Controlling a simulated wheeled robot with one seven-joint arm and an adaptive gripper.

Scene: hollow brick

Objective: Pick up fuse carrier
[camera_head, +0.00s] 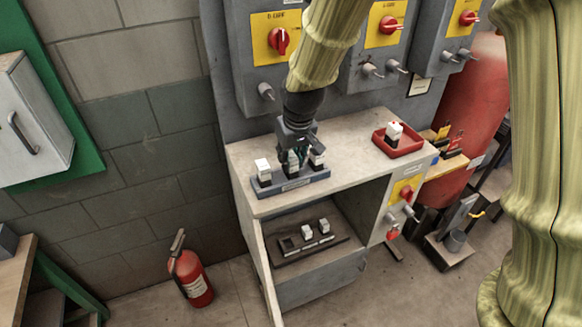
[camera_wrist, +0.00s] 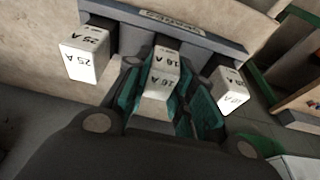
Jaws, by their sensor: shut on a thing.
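A grey rack (camera_head: 308,184) on the bench top bears white-topped fuse carriers in a row. It also shows in the wrist view (camera_wrist: 215,42). The left carrier (camera_wrist: 85,55) reads 25 A, the middle one (camera_wrist: 164,70) reads 16 A, and the label of the right one (camera_wrist: 231,90) is hard to read. My gripper (camera_wrist: 160,98) points down over the rack and is shut on the middle fuse carrier, with a teal-padded finger on each side. In the head view my gripper (camera_head: 294,160) mostly hides that carrier. I cannot tell whether it is raised from the rack.
A red tray (camera_head: 412,146) with a white-topped piece (camera_head: 394,132) stands at the bench's right. A lower shelf holds a dark rack (camera_head: 290,250) with white-topped pieces. Grey switch boxes (camera_head: 240,60) hang behind. The outer carriers stand close beside my fingers.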

